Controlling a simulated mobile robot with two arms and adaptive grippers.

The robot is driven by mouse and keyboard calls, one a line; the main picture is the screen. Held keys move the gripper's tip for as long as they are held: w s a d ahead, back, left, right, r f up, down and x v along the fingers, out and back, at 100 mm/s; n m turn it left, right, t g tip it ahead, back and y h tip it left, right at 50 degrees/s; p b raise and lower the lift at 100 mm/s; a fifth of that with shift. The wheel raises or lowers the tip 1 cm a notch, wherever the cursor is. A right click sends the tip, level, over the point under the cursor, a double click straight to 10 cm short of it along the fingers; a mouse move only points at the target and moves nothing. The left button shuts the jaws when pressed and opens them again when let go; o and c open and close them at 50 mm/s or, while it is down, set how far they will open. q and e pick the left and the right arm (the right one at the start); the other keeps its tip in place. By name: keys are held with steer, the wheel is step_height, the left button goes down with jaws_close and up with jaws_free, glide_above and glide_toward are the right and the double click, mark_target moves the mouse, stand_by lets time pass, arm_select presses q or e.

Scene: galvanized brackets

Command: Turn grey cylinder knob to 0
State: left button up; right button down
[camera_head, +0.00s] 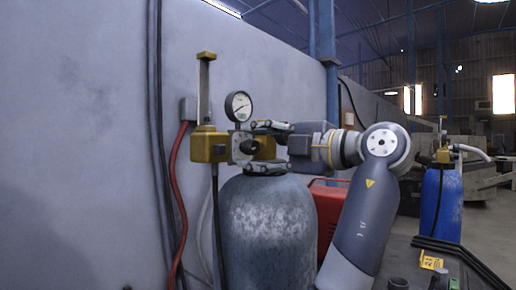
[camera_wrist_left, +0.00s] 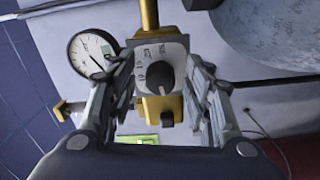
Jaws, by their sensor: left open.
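The grey cylinder (camera_head: 268,222) stands upright against the wall with a yellow valve block (camera_head: 208,145) on top. Its knob (camera_head: 249,147) faces right in the head view. In the left wrist view the dark knob (camera_wrist_left: 160,76) sits on a pale plate with markings (camera_wrist_left: 152,52); I cannot read its setting surely. My left gripper (camera_head: 258,146) is open at the knob, one finger above and one below in the head view. In the wrist view the fingers (camera_wrist_left: 163,88) flank the knob with gaps; no firm contact shows. My right gripper is out of view.
A round gauge (camera_head: 239,106) sits just above the valve, close to the upper finger. A red hose (camera_head: 177,190) and dark cables run down the wall (camera_head: 80,130). A red box (camera_head: 328,205) stands behind the cylinder. A blue cylinder (camera_head: 441,203) stands far right.

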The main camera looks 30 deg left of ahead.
arm_select(q)
steer(key=s+d, duration=0.1)
steer(key=d, duration=1.1)
steer(key=shift+r, duration=0.1)
